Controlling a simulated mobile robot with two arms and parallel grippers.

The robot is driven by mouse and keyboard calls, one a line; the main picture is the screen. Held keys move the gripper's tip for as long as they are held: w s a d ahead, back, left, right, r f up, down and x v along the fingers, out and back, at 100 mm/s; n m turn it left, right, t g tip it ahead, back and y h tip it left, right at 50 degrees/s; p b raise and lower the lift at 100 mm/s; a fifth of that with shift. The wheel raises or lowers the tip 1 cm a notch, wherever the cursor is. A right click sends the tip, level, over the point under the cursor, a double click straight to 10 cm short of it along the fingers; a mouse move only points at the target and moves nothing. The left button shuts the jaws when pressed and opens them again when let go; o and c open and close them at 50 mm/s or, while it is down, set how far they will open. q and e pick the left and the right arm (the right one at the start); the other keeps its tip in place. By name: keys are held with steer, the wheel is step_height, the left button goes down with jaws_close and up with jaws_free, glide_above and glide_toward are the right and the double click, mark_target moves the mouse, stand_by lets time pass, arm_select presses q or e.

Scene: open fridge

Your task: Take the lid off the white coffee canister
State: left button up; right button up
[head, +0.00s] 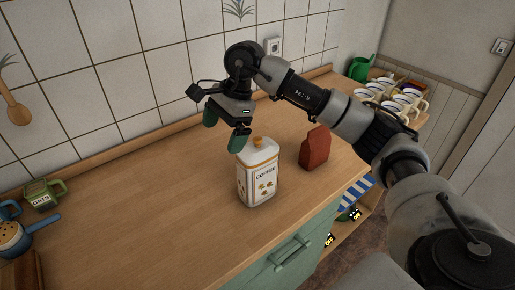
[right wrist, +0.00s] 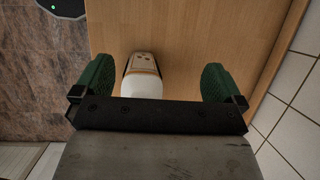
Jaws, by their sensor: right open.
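The white coffee canister (head: 257,182) stands upright on the wooden counter, with "COFFEE" on its front. In the right wrist view the canister (right wrist: 142,82) shows between the open fingers (right wrist: 157,82), closer to the left one. The knob cannot be made out there. My left gripper is not in view.
A dark red bag (head: 314,149) stands right of the canister. A green oats mug (head: 44,194) and a blue pan (head: 14,240) are at the far left. Several cups (head: 405,98) and a green watering can (head: 361,67) are at the back right. The counter left of the canister is clear.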

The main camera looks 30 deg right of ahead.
mark_target(258, 138)
steer(key=d+r+h, duration=0.1)
steer(key=d, duration=0.2)
steer(key=d+r+h, duration=0.1)
steer(key=d, duration=0.2)
steer(key=d+r+h, duration=0.1)
steer(key=d+h, duration=0.1)
steer(key=d, duration=0.1)
steer(key=shift+s+r+m+g, duration=0.3)
steer(key=shift+s+r, duration=0.05)
steer(key=shift+r, duration=0.05)
steer(key=shift+s+d+f, duration=0.1)
steer(key=shift+d+f, duration=0.05)
steer(key=shift+f, duration=0.15)
step_height(258, 138, down, 4)
steer(key=shift+f, duration=0.15)
steer(key=shift+a+f+p, duration=0.2)
steer(key=shift+f+p, duration=0.25)
steer(key=shift+f, duration=0.1)
steer(key=f, duration=0.1)
steer(key=f+p, duration=0.1)
steer(key=f, duration=0.1)
steer(key=shift+a+f, duration=0.2)
steer(key=shift+f, duration=0.5)
steer(key=shift+c, duration=0.3)
